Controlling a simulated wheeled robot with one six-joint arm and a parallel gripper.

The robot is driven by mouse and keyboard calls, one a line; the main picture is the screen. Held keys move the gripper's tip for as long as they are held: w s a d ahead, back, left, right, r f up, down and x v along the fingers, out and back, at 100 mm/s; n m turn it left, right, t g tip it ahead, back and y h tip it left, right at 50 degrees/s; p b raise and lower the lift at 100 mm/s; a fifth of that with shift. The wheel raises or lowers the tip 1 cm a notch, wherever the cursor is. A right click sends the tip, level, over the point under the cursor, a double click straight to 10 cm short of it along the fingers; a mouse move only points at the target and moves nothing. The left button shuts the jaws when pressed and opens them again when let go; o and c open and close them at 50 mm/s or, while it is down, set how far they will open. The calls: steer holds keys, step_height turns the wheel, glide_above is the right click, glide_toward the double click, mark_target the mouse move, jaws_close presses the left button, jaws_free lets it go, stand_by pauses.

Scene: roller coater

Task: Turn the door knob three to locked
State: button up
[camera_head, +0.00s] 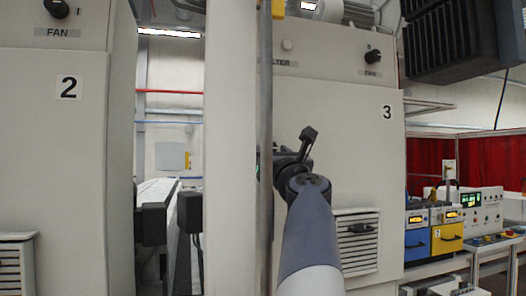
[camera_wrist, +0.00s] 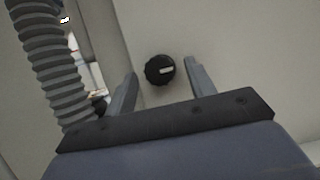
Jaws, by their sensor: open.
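The cabinet marked 3 (camera_head: 360,165) stands right of the middle in the head view. In the wrist view, a round black knob (camera_wrist: 154,74) with a white pointer mark is on a pale panel. The mark points to the right and slightly up. My gripper (camera_wrist: 161,71) is open, with one finger on each side of the knob in the picture and clear space beside each. How far the fingertips stand from the panel I cannot tell. In the head view my gripper (camera_head: 307,140) is in front of cabinet 3's left side; the knob is hidden there.
A fan knob (camera_head: 373,56) sits high on cabinet 3, above a louvred vent (camera_head: 357,240). A white post (camera_head: 230,150) and a thin metal pipe (camera_head: 265,170) stand just left of my arm. A grey corrugated hose (camera_wrist: 50,60) shows at left in the wrist view.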

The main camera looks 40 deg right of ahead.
steer(key=c, duration=1)
steer(key=shift+n, duration=0.3)
steer(key=n+y, duration=0.2)
steer(key=n, duration=0.2)
steer(key=n+y, duration=0.2)
steer(key=n, duration=0.2)
steer(key=n+y, duration=0.2)
steer(key=n, duration=0.2)
steer(key=shift+s+d+r+t, duration=0.25)
steer(key=shift+d+t, duration=0.15)
steer(key=n+y, duration=0.1)
steer(key=n, duration=0.2)
steer(key=n+g+y, duration=0.1)
steer(key=n, duration=0.2)
steer(key=shift+d+r+y, duration=0.1)
steer(key=shift+y, duration=0.2)
steer(key=shift+r+n+g+y, duration=0.15)
steer(key=shift+n+g, duration=0.25)
steer(key=shift+n, duration=0.55)
steer(key=shift+n+g+y, duration=0.15)
steer(key=shift+n+g, duration=0.25)
steer(key=shift+n, duration=0.55)
